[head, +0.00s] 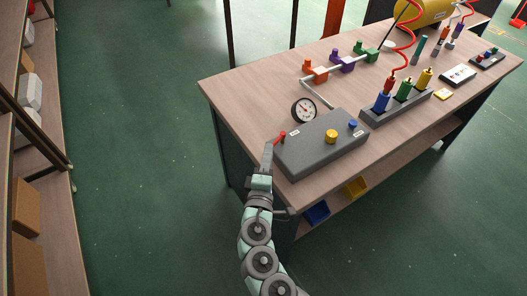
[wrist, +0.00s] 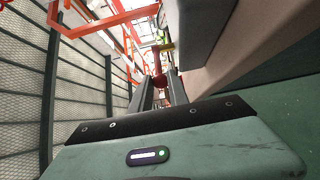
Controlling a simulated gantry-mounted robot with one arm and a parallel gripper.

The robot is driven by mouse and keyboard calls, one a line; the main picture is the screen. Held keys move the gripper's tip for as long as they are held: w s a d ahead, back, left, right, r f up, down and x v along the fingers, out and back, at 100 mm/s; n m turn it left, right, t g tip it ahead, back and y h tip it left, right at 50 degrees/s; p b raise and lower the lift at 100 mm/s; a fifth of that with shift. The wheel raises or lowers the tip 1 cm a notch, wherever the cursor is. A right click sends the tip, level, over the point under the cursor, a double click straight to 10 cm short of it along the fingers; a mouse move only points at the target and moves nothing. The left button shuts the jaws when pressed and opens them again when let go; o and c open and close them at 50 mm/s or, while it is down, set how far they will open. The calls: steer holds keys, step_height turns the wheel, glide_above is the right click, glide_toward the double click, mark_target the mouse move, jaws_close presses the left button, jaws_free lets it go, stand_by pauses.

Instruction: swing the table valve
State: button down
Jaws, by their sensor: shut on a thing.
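The table valve appears to be the red lever (head: 280,138) at the left end of a grey control box (head: 312,155) on the workbench. My gripper (head: 268,155) is at the bench's near left corner, its fingers reaching up beside the box at the lever. In the wrist view my fingers (wrist: 160,95) are shut on the red lever (wrist: 157,65), whose knobbed end sits between them. The grey box (wrist: 195,40) rises close on the right there. The exact contact is small and partly hidden.
The box also carries a yellow knob (head: 331,136) and a blue knob (head: 353,124). A round gauge (head: 304,110) stands behind it. Orange (head: 315,72), purple (head: 342,61) and green fittings sit along a pipe. Shelving (head: 45,110) stands left; the floor between is clear.

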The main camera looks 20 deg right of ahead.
mark_target(292, 168)
steer(key=shift+s+d, duration=0.15)
steer(key=shift+d, duration=0.05)
steer(key=shift+s+d+p, duration=0.35)
steer(key=shift+s+d, duration=0.35)
steer(key=shift+s, duration=0.05)
steer(key=shift+s+d+p, duration=0.35)
steer(key=shift+s+d, duration=0.3)
steer(key=shift+d, duration=0.35)
steer(key=shift+s+d, duration=0.1)
steer(key=shift+d, duration=0.3)
steer(key=shift+s+d+p, duration=0.2)
steer(key=shift+d+p, duration=0.1)
steer(key=shift+d, duration=0.4)
